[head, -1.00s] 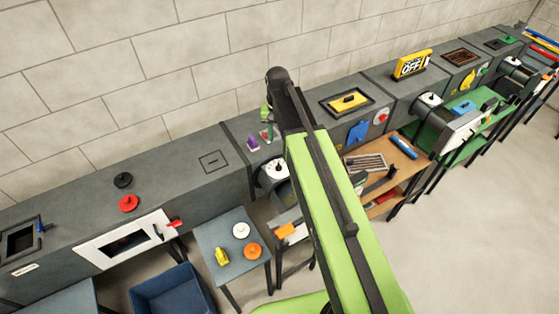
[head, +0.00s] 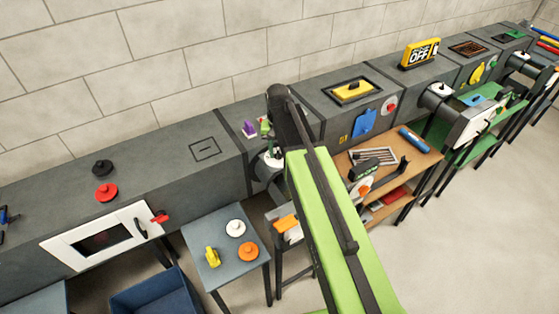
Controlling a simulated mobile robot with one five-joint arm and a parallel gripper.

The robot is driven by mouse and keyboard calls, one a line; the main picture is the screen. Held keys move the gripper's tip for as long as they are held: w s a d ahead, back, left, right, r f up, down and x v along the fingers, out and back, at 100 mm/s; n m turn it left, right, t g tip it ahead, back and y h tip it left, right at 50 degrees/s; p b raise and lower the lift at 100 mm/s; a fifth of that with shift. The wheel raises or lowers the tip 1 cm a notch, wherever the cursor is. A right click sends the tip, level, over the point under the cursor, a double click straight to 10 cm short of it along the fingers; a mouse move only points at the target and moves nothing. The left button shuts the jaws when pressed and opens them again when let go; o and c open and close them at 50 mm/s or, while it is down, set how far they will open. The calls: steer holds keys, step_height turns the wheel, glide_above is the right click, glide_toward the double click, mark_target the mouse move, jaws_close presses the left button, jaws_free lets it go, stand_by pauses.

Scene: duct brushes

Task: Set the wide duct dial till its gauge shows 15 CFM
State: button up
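A red and white round dial (head: 390,105) is on the front face of the grey duct (head: 318,95), right of a blue plate. A white-topped knob (head: 272,158) sits on the narrower round pipe section, partly behind my arm. Another white knob (head: 440,89) is on the round pipe farther right. I cannot tell which of these is the wide duct dial, and no gauge reading can be made out. My green arm crosses the middle of the head view.
A small grey table (head: 228,268) holds white, orange and yellow parts. A wooden bench (head: 405,165) carries a tray of brushes and a blue cylinder. A blue bin (head: 155,292) stands at lower left. The floor at right is clear.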

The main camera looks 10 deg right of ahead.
steer(key=shift+f, duration=0.1)
jaws_close()
